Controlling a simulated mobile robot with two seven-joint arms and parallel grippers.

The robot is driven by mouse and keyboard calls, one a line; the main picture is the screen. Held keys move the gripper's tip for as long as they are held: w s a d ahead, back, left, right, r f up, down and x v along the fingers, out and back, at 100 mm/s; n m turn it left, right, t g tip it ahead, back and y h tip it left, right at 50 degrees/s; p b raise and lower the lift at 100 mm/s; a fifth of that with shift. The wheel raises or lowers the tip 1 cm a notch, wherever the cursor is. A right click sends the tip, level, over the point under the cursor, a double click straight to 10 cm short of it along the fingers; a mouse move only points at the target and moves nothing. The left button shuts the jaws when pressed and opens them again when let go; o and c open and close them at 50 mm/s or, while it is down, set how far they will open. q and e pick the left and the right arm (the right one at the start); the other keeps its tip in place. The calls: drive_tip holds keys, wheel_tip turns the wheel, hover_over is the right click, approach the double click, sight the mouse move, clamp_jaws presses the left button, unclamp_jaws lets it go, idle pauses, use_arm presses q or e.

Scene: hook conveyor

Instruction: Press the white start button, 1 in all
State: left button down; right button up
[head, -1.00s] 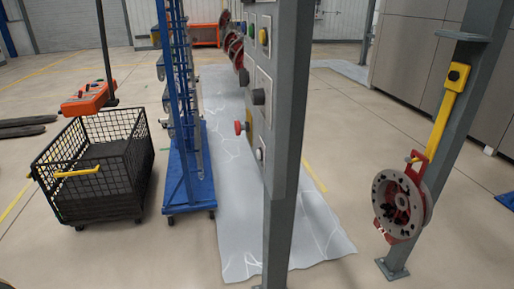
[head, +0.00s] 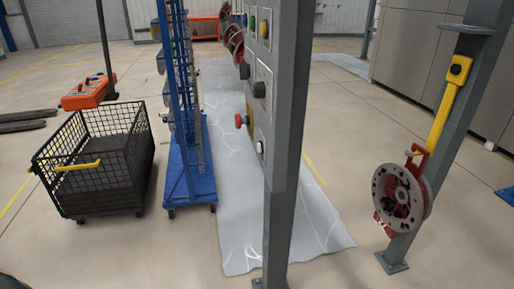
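The white button (head: 260,147) sits low on the side face of a grey post (head: 286,130), in the middle of the head view. It is small and seen at a steep angle. Just above it, a red mushroom button (head: 240,121) sticks out to the left from a yellow plate. A black knob (head: 258,90) is higher up, with a yellow button (head: 264,29) and a green button (head: 251,22) near the top. Neither of my grippers is in view.
A blue wheeled rack (head: 190,165) and a black mesh cart (head: 95,165) stand left of the post. A grey sheet (head: 235,240) lies on the floor behind it. A reel (head: 400,195) hangs on another post at the right.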

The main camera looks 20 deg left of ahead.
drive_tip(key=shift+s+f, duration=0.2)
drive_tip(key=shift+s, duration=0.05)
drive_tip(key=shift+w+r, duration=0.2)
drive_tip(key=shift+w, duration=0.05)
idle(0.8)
